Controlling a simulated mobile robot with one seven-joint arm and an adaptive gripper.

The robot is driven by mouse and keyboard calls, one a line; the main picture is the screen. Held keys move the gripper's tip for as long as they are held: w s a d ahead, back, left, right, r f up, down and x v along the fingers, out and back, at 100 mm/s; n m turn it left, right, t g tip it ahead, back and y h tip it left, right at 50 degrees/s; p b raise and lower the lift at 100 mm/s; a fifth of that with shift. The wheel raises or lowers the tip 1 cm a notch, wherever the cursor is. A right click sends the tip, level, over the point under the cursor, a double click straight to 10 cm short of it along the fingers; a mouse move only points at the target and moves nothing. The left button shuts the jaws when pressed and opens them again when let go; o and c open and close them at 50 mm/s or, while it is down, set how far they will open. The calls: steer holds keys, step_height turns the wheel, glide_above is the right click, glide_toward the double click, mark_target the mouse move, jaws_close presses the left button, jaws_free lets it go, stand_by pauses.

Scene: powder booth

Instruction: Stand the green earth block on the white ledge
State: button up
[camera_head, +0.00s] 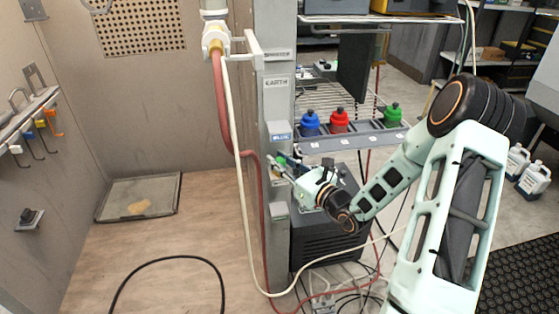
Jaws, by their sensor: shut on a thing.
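My gripper (283,168) is at the grey column (277,110), about halfway up, reaching in from the right. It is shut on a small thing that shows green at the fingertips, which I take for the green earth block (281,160). The fingers hide much of it, and I cannot tell its tilt or whether it touches the column. Pale ledges stick out from the column: one above the gripper with a blue label (280,136), and one below it (278,209). I cannot tell which is the white ledge. An EARTH label (276,83) is higher up.
A red hose (221,100) and a pale cable (236,165) hang left of the column. Blue (310,124), red (339,121) and green (392,116) bottles stand on a shelf behind my arm. A dark cabinet (318,245) stands below. The booth floor at left is mostly clear.

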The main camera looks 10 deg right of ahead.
steer(key=shift+f, duration=0.1)
steer(key=o, duration=1.1)
